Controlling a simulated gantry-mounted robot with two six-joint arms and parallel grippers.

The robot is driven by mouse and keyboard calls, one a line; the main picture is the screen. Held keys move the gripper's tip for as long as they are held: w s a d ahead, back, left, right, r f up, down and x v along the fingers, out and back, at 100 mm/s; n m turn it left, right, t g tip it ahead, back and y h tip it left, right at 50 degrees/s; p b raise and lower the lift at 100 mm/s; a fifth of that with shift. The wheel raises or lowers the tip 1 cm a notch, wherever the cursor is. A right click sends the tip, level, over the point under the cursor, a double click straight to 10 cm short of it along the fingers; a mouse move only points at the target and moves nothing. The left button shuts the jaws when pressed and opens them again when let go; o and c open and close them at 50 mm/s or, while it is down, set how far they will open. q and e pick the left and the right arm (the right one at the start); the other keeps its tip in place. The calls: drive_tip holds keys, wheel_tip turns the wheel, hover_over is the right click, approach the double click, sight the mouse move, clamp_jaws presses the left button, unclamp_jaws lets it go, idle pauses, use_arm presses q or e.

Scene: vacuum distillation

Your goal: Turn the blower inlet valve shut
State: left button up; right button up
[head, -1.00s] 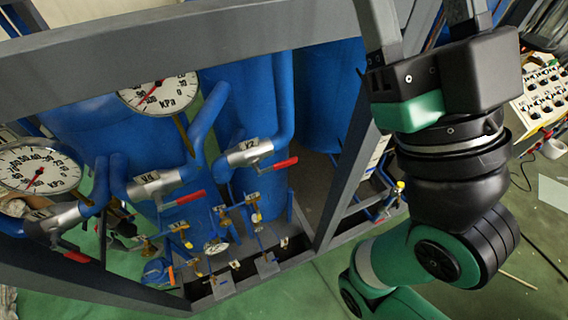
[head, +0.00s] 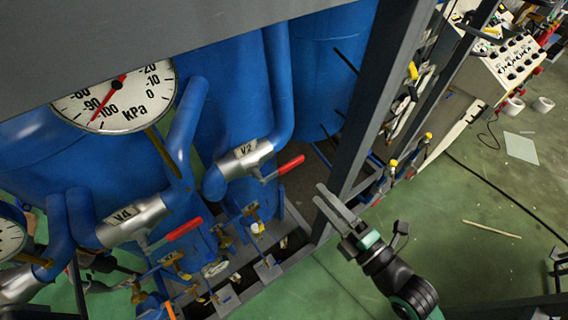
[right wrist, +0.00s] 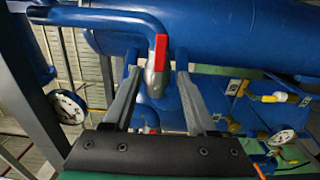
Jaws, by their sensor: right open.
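Valve V2 (head: 246,158) is a silver body on a blue pipe with a red lever (head: 290,167) that runs roughly along the body. No label reading "blower inlet" is legible. My right gripper (head: 318,194) is open and empty, to the right of V2 and apart from it in the head view. In the right wrist view, a silver valve (right wrist: 155,83) with a red lever (right wrist: 161,50) shows between the open fingers of the right gripper (right wrist: 157,60). Its tag does not show; it looks like V2. I see no contact. My left gripper is not in view.
Valve V4 (head: 134,220) with its own red lever (head: 184,228) is to the left of V2. A kPa gauge (head: 118,95) stands above V4. A grey frame post (head: 385,95) rises right of V2.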

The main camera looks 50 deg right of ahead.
sight(293, 166)
drive_tip(key=w, duration=0.3)
drive_tip(key=w+d+p, duration=0.1)
drive_tip(key=w, duration=0.3)
drive_tip(key=w+d, duration=0.1)
drive_tip(key=w, duration=0.3)
drive_tip(key=shift+w+d, duration=0.1)
drive_tip(key=shift+w, duration=0.15)
clamp_jaws()
idle(1.0)
